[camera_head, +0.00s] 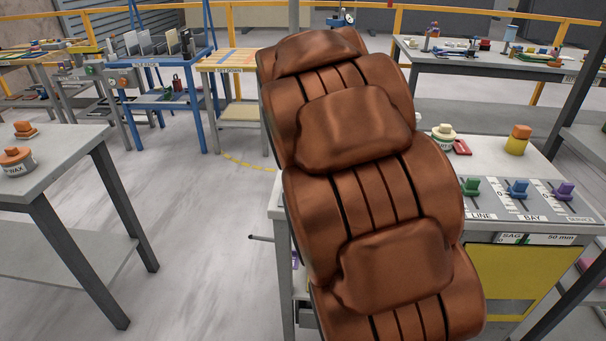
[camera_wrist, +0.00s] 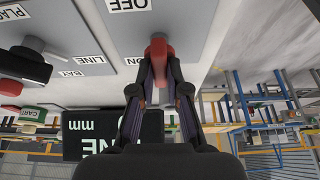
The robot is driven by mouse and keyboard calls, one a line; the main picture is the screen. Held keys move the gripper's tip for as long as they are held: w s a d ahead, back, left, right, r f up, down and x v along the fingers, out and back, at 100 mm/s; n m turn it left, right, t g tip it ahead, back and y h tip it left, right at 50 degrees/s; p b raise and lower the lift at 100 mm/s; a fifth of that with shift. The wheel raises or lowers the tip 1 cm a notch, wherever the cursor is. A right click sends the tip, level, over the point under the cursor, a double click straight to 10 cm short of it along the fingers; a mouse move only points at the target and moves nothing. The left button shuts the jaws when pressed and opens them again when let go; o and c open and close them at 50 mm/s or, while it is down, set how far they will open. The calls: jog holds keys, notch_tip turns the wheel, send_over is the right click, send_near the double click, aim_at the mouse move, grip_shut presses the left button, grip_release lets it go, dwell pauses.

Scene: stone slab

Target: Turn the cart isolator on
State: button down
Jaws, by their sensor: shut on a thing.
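A red isolator handle (camera_wrist: 157,48) sits on a grey panel (camera_wrist: 185,22) in the wrist view. A white OFF label (camera_wrist: 128,4) is above it in the picture and a partly covered ON label (camera_wrist: 133,61) is just left of it. My gripper (camera_wrist: 160,75) is shut on the red handle, with a dark finger on each side. I cannot tell the exact switch position, as the fingertips cover part of the handle. In the head view, the gripper and the red handle are hidden behind my arm.
A grey bench (camera_head: 490,150) at right carries green (camera_head: 470,186), blue (camera_head: 517,188) and purple (camera_head: 563,191) handles labelled LINE, BAY and SERVICE. An orange-and-yellow object (camera_head: 518,140) stands behind them. Another table (camera_head: 60,150) is at left. The floor between is clear.

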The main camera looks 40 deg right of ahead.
jog(key=shift+f, duration=0.1)
dwell(0.3)
jog(key=c, duration=1.2)
grip_release()
jog(key=shift+o, duration=0.2)
jog(key=shift+a+r, duration=0.15)
jog(key=shift+r, duration=0.4)
jog(key=v, duration=1.1)
jog(key=shift+s, duration=0.15)
jog(key=s+a+f+n+g+y+p, duration=0.1)
jog(key=s+a+f+n+p, duration=0.1)
jog(key=s+a, duration=0.4)
jog(key=s+a+f+n+g+y+p, duration=0.1)
jog(key=s+a+p, duration=0.4)
jog(key=s, duration=0.6)
jog(key=s+a+f+n+g+y+p, duration=0.1)
jog(key=s+a+f+n+g+p, duration=0.2)
jog(key=s, duration=0.6)
jog(key=a+n, duration=0.2)
jog(key=a, duration=0.1)
jog(key=shift+s+a, duration=0.25)
jog(key=shift+a, duration=0.1)
